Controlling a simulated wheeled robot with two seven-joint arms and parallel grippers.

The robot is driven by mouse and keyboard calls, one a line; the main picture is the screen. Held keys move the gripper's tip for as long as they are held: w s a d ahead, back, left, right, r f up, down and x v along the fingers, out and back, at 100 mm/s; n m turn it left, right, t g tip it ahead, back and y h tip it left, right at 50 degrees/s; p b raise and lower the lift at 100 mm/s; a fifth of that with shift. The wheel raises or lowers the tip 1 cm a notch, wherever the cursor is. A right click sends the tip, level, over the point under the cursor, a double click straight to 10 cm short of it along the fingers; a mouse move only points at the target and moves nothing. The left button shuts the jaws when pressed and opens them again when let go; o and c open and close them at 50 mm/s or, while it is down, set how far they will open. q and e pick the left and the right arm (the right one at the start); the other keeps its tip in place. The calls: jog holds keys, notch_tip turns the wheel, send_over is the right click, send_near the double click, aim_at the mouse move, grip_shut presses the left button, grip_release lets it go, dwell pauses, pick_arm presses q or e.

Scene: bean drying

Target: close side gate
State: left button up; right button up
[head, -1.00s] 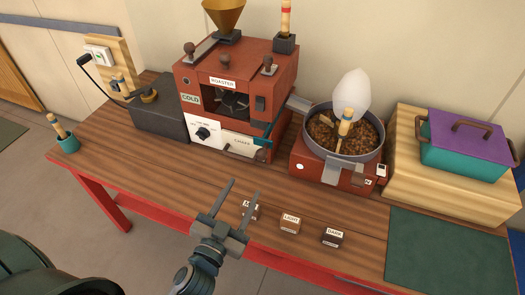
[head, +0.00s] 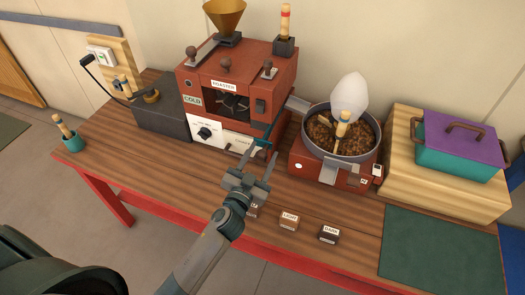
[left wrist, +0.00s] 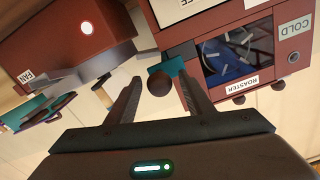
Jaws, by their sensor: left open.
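The red roaster (head: 235,92) stands at the back of the bench. A teal piece (left wrist: 172,65) with a round dark knob (left wrist: 158,86) sticks out at its lower right side; it looks like the side gate. In the head view this piece is small and partly hard to make out near my fingers. My left gripper (head: 246,165) is open and empty, low in front of the roaster's right corner. In the left wrist view the knob shows between the two fingers (left wrist: 160,95), near the tips; contact cannot be told. My right gripper is not in view.
The round cooling pan (head: 376,140) of beans on a red base stands right of the roaster. Small blocks, LIGHT (head: 289,220) and DARK (head: 329,233), lie on the bench front. A teal pot (head: 460,145) sits on a wooden block at right.

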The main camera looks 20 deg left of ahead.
pick_arm(q)
jog(key=shift+w, duration=0.35)
grip_shut()
jog(key=shift+w+d+b, duration=0.1)
jog(key=shift+w+b, duration=0.2)
jog(key=shift+w, duration=2.3)
grip_release()
jog(key=shift+s, duration=0.1)
jog(key=shift+s, duration=0.1)
jog(key=b, duration=0.4)
send_near(267, 146)
jog(key=shift+s+a+f, duration=0.1)
jog(key=shift+s, duration=1.3)
jog(key=shift+s+a+f, duration=0.1)
jog(key=shift+s+a, duration=0.05)
jog(key=shift+s, duration=1.2)
